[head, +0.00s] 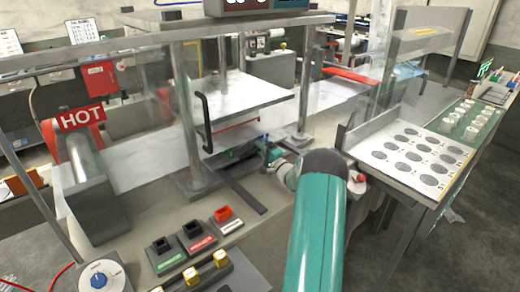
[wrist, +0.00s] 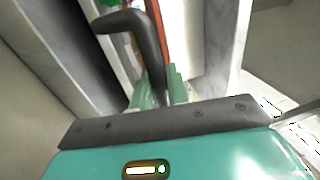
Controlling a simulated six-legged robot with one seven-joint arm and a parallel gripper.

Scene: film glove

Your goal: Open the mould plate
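The mould plate (head: 255,100) is a pale, flat plate under the frame in the head view. It appears raised and tilted, with a gap beneath it. A black bent handle (head: 205,122) stands at its left front edge. My gripper (head: 258,150) is low, below the plate and to the right of the handle in the picture. In the wrist view a black bent handle (wrist: 148,42) runs down to the green fingers (wrist: 161,93). The fingers stand apart with the handle's lower end between or just beyond them; I cannot tell whether they grip it.
Clear panels and metal posts (head: 190,115) surround the plate. A HOT sign (head: 81,117) stands at the left. Push-button boxes (head: 197,236) and a dial (head: 99,277) are at the front. A tray of dark ovals (head: 412,152) is at the right.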

